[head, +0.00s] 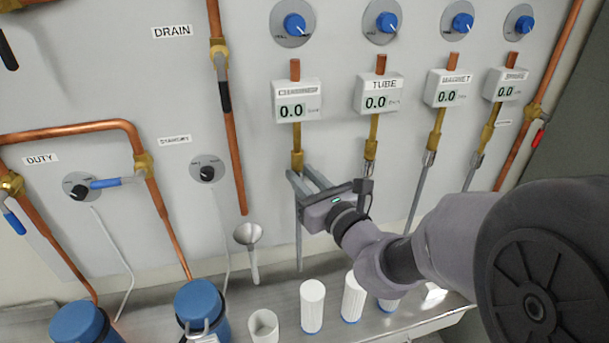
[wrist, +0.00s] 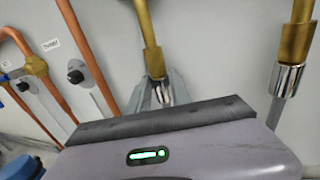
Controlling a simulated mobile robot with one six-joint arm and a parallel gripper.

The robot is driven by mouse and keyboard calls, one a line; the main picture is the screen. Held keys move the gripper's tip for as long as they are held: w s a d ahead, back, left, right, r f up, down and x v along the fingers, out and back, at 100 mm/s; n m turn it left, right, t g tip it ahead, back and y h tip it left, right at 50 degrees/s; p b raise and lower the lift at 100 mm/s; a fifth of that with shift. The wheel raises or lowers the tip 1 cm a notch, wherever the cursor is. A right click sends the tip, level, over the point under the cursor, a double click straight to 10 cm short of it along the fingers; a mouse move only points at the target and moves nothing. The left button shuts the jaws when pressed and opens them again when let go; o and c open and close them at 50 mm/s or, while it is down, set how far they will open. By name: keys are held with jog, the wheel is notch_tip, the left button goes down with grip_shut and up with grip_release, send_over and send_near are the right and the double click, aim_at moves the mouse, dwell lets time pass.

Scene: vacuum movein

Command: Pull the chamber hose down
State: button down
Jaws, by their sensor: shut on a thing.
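The chamber gauge (head: 296,102) reads 0.0 on the grey panel, with a brass fitting (head: 297,160) below it. The chamber hose (head: 299,240) is a thin grey tube hanging straight down under that fitting. My gripper (head: 297,177) is shut on the hose's upper end, just below the brass. In the wrist view, the chrome hose end (wrist: 163,94) sits between my grey fingers, right under the brass fitting (wrist: 155,62). The fingers hide part of the joint, so I cannot tell whether the hose is seated or slightly apart.
The tube hose (head: 369,168) hangs close on the right, with two more hoses beyond. A copper drain pipe (head: 234,150) and a funnel (head: 248,235) are on the left. White cylinders (head: 312,305) and blue-lidded containers (head: 200,301) stand on the metal shelf (head: 280,292) below.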

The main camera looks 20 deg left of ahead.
jog(key=shift+f, duration=0.1)
notch_tip(320, 180, down, 4)
jog(key=b, duration=0.3)
jog(key=c, duration=1.2)
grip_release()
jog(key=shift+o, duration=0.2)
